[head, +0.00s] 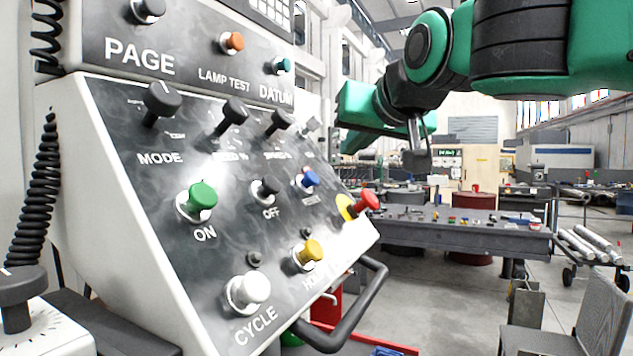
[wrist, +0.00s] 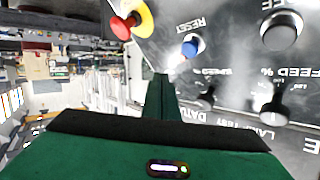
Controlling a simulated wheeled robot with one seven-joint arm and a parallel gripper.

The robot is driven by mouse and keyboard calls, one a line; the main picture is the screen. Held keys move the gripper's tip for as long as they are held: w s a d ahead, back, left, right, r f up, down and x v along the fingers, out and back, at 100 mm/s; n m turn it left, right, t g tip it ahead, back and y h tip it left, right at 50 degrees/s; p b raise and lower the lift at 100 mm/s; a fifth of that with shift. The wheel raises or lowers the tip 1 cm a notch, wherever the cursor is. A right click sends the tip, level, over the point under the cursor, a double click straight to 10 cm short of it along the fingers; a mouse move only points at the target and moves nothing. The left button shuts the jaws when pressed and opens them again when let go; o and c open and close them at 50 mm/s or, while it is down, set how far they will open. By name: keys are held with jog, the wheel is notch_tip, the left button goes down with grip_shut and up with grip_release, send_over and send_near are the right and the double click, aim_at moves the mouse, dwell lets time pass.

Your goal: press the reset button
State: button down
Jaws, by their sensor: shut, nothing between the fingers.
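The reset button is a blue push button (head: 311,178) in a pale collar on the dark sloped panel, right of the black OFF button. In the wrist view, which is upside down, the blue button (wrist: 190,47) has the word RESET beside it. My gripper (wrist: 161,77) is shut and empty, its green fingers pointing at the panel just left of the blue button in that view. A gap seems to remain, but I cannot tell how large. In the head view its green hand shows beyond the panel's right edge; the fingertips are not clear there.
A red mushroom button (head: 368,201) on a yellow base sits right of the blue button. A green ON button (head: 201,196), a yellow button (head: 310,251) and a white CYCLE button (head: 252,290) are nearby. Black knobs line the row above. A black handle (head: 352,318) juts from the panel's lower edge.

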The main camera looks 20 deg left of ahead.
jog(key=shift+w+a+f, duration=0.1)
jog(key=shift+a+f, duration=0.75)
jog(key=shift+a, duration=0.2)
jog(key=shift+w+a+f, duration=0.1)
jog(key=shift+a+f, duration=0.7)
jog(key=shift+a, duration=0.25)
dwell(0.6)
jog(key=shift+s+a+f, duration=0.1)
jog(key=shift+a+f, duration=0.1)
jog(key=shift+a, duration=0.15)
jog(key=shift+a+f, duration=0.35)
jog(key=shift+a, duration=0.05)
dwell(0.9)
dwell(0.3)
jog(key=shift+d+r, duration=0.6)
jog(key=shift+d, duration=0.15)
jog(key=d+r, duration=0.1)
jog(key=d, duration=0.1)
jog(key=d+r, duration=0.2)
jog(key=shift+s, duration=0.2)
